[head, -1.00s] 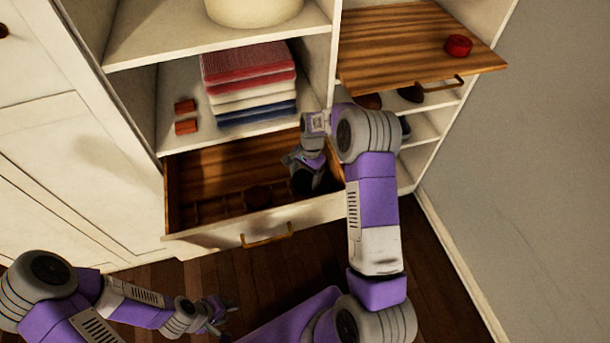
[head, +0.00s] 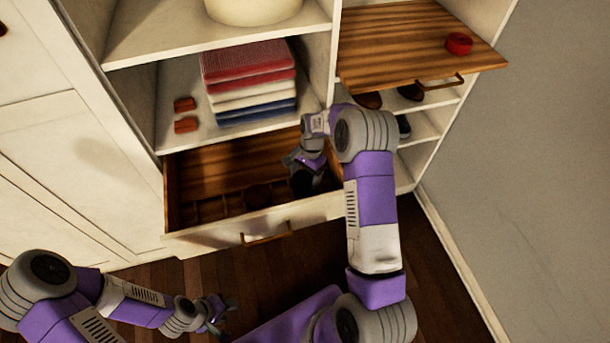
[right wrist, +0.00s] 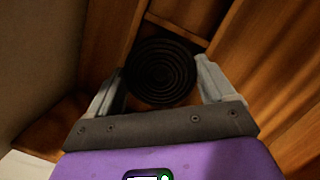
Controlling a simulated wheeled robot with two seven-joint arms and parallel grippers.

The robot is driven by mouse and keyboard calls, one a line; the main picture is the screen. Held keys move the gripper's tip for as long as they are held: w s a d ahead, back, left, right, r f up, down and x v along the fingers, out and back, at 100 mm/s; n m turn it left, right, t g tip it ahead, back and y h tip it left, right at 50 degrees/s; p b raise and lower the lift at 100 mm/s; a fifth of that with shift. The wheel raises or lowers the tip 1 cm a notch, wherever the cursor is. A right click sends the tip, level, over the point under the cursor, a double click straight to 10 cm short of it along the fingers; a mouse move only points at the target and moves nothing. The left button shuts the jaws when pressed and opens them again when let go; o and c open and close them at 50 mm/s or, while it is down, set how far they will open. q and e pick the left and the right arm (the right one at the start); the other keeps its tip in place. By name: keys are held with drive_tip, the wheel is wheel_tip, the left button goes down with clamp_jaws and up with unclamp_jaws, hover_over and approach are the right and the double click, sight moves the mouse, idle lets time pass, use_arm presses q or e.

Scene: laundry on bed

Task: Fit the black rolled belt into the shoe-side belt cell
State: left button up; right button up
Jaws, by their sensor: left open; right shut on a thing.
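The black rolled belt (right wrist: 161,72) shows in the right wrist view as a dark spiral coil between the fingers of my right gripper (right wrist: 163,88). The gripper is shut on it, inside the open drawer. In the head view my right gripper (head: 303,180) is low at the drawer's right end. There the arm and shadow hide much of the belt. Wooden cell walls (right wrist: 178,30) stand close around the coil; I cannot tell whether it touches the drawer floor. My left gripper (head: 218,312) is open and empty, outside and below the drawer at lower left.
The open drawer has a white front (head: 200,240) and wooden dividers; a dark brown roll (head: 258,195) lies in it. A red roll (head: 459,44) lies on the pulled-out wooden board (head: 400,50), above shoes (head: 368,100).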

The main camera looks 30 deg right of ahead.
sight(308, 176)
drive_tip(key=shift+b+x, duration=0.5)
drive_tip(key=shift+x, duration=0.55)
drive_tip(key=o, duration=1.1)
drive_tip(key=shift+d, duration=0.15)
drive_tip(key=p+v, duration=0.2)
drive_tip(key=v, duration=0.5)
drive_tip(key=shift+w+d+r+p, duration=0.1)
drive_tip(key=shift+r+p, duration=0.25)
drive_tip(key=shift+p, duration=0.05)
